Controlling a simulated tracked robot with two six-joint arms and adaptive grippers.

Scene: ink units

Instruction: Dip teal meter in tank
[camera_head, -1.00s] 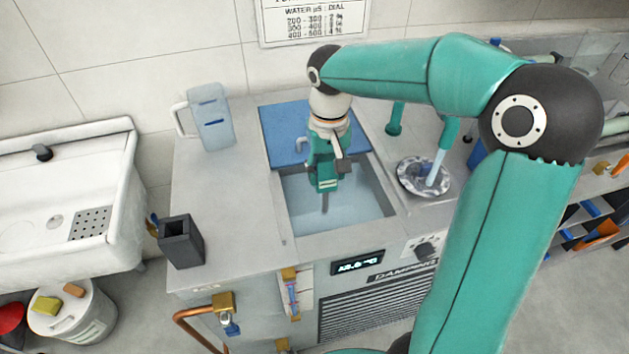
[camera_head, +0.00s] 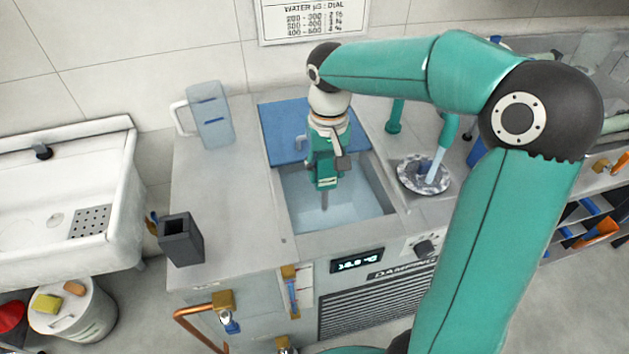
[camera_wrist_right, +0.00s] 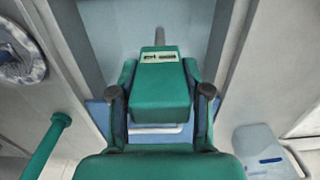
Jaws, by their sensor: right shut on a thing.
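The teal meter (camera_head: 326,177) is upright in my right gripper (camera_head: 326,160), which is shut on it over the open tank (camera_head: 362,200). Its grey probe (camera_head: 325,200) points down into the tank, and its tip appears to be in the pale blue water. In the right wrist view the meter's teal body (camera_wrist_right: 160,95) sits between the two fingers of the gripper (camera_wrist_right: 160,100). A small display shows on the meter's end, but I cannot read it. My left gripper is not in view.
A blue lid (camera_head: 285,128) lies behind the tank opening. A clear jug (camera_head: 211,115) and a dark square holder (camera_head: 181,240) stand on the left of the counter. A bowl (camera_head: 412,185) under a running tap is right of the tank. A sink (camera_head: 60,205) is at far left.

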